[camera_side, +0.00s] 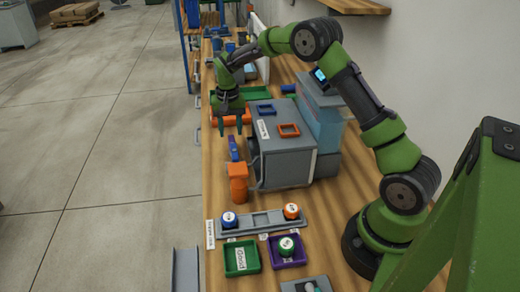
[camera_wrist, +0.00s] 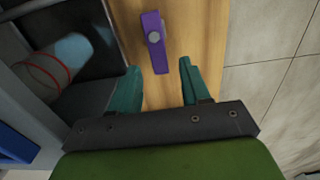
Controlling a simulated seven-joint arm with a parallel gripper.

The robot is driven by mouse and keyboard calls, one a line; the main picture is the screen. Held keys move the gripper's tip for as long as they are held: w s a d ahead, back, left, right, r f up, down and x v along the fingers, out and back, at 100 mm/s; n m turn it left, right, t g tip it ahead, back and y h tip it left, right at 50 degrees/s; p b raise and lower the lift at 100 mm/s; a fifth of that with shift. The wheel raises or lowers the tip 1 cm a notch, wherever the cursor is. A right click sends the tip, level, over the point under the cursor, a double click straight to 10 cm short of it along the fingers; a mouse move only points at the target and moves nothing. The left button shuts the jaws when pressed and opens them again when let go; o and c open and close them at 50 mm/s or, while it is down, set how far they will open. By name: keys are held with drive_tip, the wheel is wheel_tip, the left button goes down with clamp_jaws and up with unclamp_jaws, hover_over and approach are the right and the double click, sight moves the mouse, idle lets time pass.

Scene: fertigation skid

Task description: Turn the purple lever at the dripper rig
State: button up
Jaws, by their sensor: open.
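The purple lever (camera_wrist: 154,29) shows in the wrist view as a flat bar with a grey round hub, over the wooden bench. It runs nearly lengthwise in that picture, slightly tilted. My gripper (camera_wrist: 158,65) is open, with its two teal fingers apart and nothing between them that I can see held. The lever's near end appears between and beyond the fingertips; I cannot tell the height gap. In the side view my gripper (camera_side: 230,130) points down over the bench's left edge, beside the grey cabinet. I cannot clearly make out the purple lever there.
The grey cabinet (camera_side: 286,160) stands close to the right of my gripper. A blue part (camera_side: 233,148) and an orange fitting (camera_side: 238,183) stand in front. A grey rack (camera_side: 262,222), green tray (camera_side: 242,257) and purple tray (camera_side: 287,250) lie nearer. Open floor lies left.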

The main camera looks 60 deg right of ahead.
drive_tip(key=shift+f, duration=0.95)
drive_tip(key=shift+c, duration=0.2)
clamp_jaws()
drive_tip(key=shift+w+a+r+n, duration=0.1)
drive_tip(key=shift+w+a+n, duration=0.15)
drive_tip(key=shift+n, duration=0.75)
drive_tip(key=shift+w+a+n, duration=0.1)
drive_tip(key=shift+a+n, duration=0.15)
drive_tip(key=shift+n, duration=0.75)
drive_tip(key=shift+o, duration=0.2)
unclamp_jaws()
wheel_tip(320, 180, up, 17)
